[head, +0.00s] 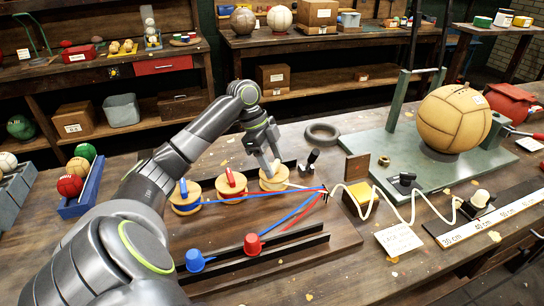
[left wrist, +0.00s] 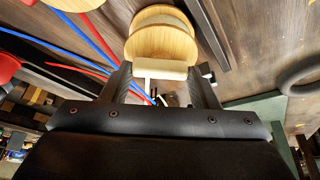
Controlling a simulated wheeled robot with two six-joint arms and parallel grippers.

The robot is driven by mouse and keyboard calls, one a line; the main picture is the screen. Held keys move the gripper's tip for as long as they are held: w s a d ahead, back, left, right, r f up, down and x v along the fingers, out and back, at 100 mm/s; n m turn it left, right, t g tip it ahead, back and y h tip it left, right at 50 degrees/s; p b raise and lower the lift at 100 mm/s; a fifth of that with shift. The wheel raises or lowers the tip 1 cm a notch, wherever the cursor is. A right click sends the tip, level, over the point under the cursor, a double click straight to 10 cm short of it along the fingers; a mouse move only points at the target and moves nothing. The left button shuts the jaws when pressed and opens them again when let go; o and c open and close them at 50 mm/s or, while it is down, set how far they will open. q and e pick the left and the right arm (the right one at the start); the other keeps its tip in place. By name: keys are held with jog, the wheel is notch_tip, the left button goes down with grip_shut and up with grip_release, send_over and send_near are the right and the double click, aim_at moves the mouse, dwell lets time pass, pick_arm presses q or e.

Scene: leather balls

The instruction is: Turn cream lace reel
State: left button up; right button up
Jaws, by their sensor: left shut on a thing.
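The cream lace reel (head: 267,185) is a round wooden disc, the rightmost of three reels on the board in the head view. My left gripper (head: 275,168) comes down onto it from above. In the left wrist view the wooden disc (left wrist: 163,42) shows just beyond the fingers, and my left gripper (left wrist: 160,82) is shut on a short cream-coloured handle (left wrist: 160,69) at the reel. The fingers partly hide the reel. A cream lace (head: 378,210) runs in waves to the right toward a ruler. My right gripper is not in view.
A red reel (head: 231,186) and a blue reel (head: 185,200) stand left of the cream one. Blue and red cups (head: 253,244) sit in front near black rails. A ring (head: 322,133) lies behind. A tan ball (head: 453,120) stands on a green stand at right.

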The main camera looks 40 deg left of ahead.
pick_arm(q)
jog(key=m+p, duration=0.1)
jog(key=m+g, duration=0.1)
jog(key=m, duration=0.1)
jog(key=m+p, duration=0.1)
jog(key=shift+w+r+m+g+h+p, duration=0.15)
jog(key=shift+r+m+g+h+p, duration=0.1)
jog(key=shift+m+g+h+p, duration=0.05)
jog(key=m+g+p, duration=0.1)
jog(key=m+p, duration=0.3)
jog(key=p, duration=0.3)
jog(key=shift+w+g, duration=0.1)
jog(key=shift+g, duration=0.3)
jog(key=shift+f+m+y+p, duration=0.15)
jog(key=shift+m+y+p, duration=0.25)
jog(key=shift+m+p, duration=0.4)
jog(key=o, duration=1)
jog(key=shift+f, duration=0.1)
jog(key=shift+w+p+v, duration=0.15)
jog(key=shift+p+v, duration=2.75)
jog(key=shift+v, duration=1.45)
jog(key=shift+w+p+v, duration=0.15)
jog(key=shift+p+v, duration=2.75)
jog(key=shift+v, duration=1.45)
